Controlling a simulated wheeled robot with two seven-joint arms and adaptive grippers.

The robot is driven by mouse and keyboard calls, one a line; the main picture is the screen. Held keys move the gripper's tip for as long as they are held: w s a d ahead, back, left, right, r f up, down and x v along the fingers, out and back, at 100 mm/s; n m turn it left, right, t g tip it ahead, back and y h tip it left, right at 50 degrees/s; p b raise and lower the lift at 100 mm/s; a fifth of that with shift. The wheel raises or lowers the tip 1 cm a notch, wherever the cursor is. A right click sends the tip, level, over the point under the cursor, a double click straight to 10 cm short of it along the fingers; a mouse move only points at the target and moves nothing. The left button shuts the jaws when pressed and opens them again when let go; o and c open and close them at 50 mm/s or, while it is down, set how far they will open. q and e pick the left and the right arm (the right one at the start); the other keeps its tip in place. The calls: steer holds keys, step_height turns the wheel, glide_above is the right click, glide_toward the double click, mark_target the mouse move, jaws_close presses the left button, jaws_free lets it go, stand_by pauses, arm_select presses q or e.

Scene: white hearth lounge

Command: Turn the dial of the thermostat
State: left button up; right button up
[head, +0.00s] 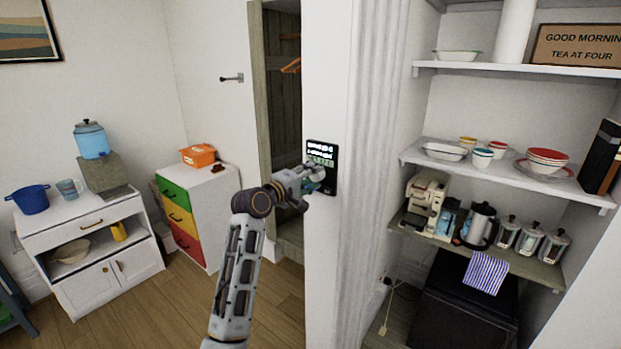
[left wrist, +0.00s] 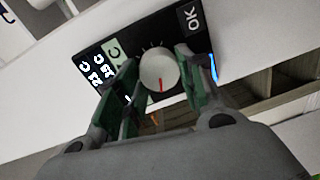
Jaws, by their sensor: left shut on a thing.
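The thermostat (head: 322,153) is a black panel on the white wall pillar, with lit white readings and a pale green display. In the left wrist view the thermostat panel (left wrist: 99,55) shows tilted, with an OK button (left wrist: 190,17). Its round white dial (left wrist: 159,70) has a red mark pointing toward the bottom of that picture. My left gripper (head: 314,179) is at the lower part of the panel and hides the dial in the head view. In the left wrist view its fingers (left wrist: 162,84) are on both sides of the dial, shut on it. My right gripper is not in view.
A doorway (head: 283,120) opens left of the pillar. Shelves (head: 500,69) with dishes and a counter (head: 500,249) with a coffee machine (head: 427,200) and kettle (head: 480,226) stand to the right. A coloured drawer unit (head: 213,205) is at the left.

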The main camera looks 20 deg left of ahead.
arm_select(q)
steer(key=o, duration=1)
steer(key=shift+c, duration=0.2)
steer(key=shift+o, duration=0.2)
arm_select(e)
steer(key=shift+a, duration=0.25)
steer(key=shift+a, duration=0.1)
arm_select(q)
steer(key=shift+s+a, duration=0.1)
steer(key=shift+s+a, duration=0.15)
steer(key=shift+s, duration=0.25)
steer(key=v, duration=1)
steer(key=shift+s, duration=0.4)
steer(key=shift+a+r, duration=0.1)
steer(key=shift+a, duration=0.05)
